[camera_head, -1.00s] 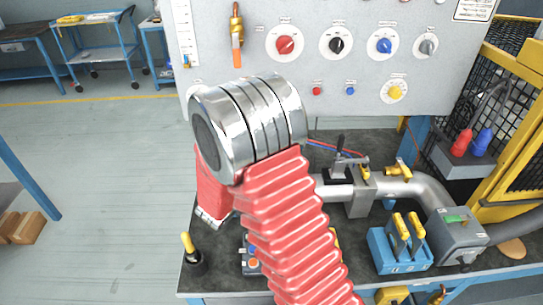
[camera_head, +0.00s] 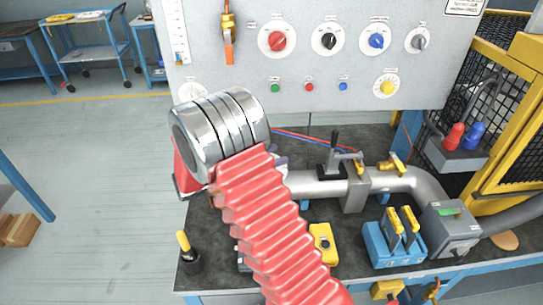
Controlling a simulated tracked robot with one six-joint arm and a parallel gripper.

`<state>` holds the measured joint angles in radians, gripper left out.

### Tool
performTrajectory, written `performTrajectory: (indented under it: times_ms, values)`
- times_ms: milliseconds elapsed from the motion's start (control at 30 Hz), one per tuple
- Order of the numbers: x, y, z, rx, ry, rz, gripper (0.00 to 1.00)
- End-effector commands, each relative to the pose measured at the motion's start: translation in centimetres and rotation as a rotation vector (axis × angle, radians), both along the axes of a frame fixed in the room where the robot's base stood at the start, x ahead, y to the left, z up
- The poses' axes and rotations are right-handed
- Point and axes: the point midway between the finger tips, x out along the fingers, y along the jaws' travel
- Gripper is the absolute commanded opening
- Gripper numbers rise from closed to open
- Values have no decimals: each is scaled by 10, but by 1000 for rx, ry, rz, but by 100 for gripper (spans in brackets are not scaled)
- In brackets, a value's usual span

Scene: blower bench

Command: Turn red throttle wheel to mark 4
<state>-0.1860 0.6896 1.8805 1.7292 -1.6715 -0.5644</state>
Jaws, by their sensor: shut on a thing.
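A red wheel (camera_head: 277,41) sits on a round white dial, at the left of a row of knobs on the grey panel. Its marks are too small to read, so I cannot tell its setting. My arm, with red bellows and a silver joint, rises through the middle of the view, below and left of this wheel and apart from it. The arm's far end and my gripper are hidden behind the joint and bellows. A small grey-purple part shows just right of the bellows; I cannot tell what it is.
Black (camera_head: 330,40), blue (camera_head: 376,40) and grey (camera_head: 422,41) knobs follow to the right. A yellow knob (camera_head: 387,87) sits lower. A silver pipe (camera_head: 315,184) runs across the bench. A blue lever box (camera_head: 392,246) and a yellow cage (camera_head: 508,110) stand right.

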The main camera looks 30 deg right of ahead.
Motion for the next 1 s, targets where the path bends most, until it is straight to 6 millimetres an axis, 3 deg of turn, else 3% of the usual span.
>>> performTrajectory:
  times_ms: [267,300,567,1000]
  values:
    - [1,-1,2,-3,-4,1,21]
    - [1,-1,2,-3,-5,1,44]
    - [1,-1,1,-1,-2,1,62]
    - [1,11,0,0,-1,2,62]
